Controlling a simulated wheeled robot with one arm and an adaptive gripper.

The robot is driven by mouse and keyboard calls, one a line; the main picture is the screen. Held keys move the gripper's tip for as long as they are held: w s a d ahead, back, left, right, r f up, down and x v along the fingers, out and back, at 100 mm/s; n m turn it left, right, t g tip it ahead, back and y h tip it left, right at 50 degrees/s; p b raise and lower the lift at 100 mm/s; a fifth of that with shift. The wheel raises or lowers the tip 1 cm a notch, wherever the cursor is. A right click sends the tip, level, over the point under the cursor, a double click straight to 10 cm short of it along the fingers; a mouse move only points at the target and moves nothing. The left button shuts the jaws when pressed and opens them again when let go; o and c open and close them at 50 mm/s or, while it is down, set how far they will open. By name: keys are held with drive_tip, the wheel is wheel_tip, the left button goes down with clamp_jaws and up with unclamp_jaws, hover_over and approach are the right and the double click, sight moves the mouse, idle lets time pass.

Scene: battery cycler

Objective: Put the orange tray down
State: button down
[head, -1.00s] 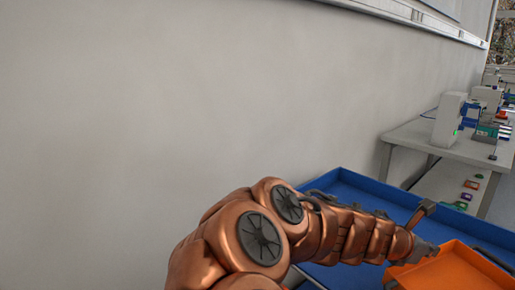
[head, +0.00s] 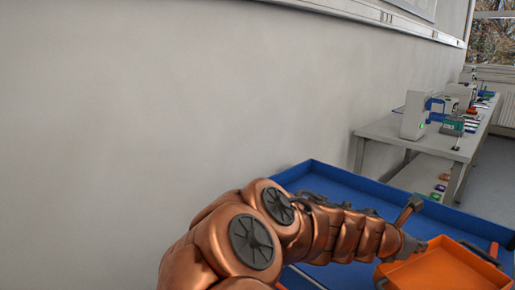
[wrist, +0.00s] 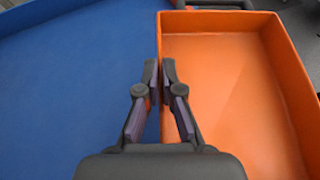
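The orange tray (wrist: 235,85) is an open, shallow box that looks empty inside. In the wrist view it fills the right half, and in the head view it shows at the lower right (head: 440,272). My gripper (wrist: 161,75) has one finger on each side of the tray's left wall and is closed on that wall. The tray is over or on a large blue tray-like surface with a raised rim (head: 335,172). I cannot tell whether the orange tray's underside touches the blue surface.
Bare blue surface (wrist: 70,90) lies left of the orange tray. A grey bench (head: 385,130) with white devices (head: 414,122) stands beyond, along the wall. Small coloured items (head: 440,188) sit on its lower shelf. Open floor (head: 490,180) shows at the right.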

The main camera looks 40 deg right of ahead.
drive_tip(key=w+a+f+n+t+b, duration=0.1)
drive_tip(key=w+a+f+n+t, duration=0.2)
drive_tip(key=w, duration=0.7)
drive_tip(key=w+a+n+t+y+b, duration=0.1)
drive_tip(key=w+a+n+t, duration=0.3)
drive_tip(key=w, duration=0.7)
drive_tip(key=w+a+f+n+t+b, duration=0.2)
drive_tip(key=w+a, duration=0.3)
drive_tip(key=w, duration=0.5)
drive_tip(key=w+a+f+n+t+y+b, duration=0.1)
drive_tip(key=w+a+f+n+t+y, duration=0.15)
drive_tip(key=w+a, duration=0.6)
drive_tip(key=w+a+f+n+t+y+b, duration=0.1)
drive_tip(key=w+a+n+t+y, duration=0.15)
drive_tip(key=a, duration=1.05)
drive_tip(key=w+a+f+n+t+y+b, duration=0.1)
drive_tip(key=w+a+n+t+y, duration=0.2)
drive_tip(key=w+a, duration=0.6)
wheel_tip(320, 180, up, 20)
drive_tip(key=s+a+g+p, duration=0.1)
drive_tip(key=s+p, duration=0.1)
drive_tip(key=p, duration=1.8)
drive_tip(key=shift+r+n+p, duration=0.25)
drive_tip(key=shift+n+p, duration=0.05)
drive_tip(key=shift+p, duration=0.05)
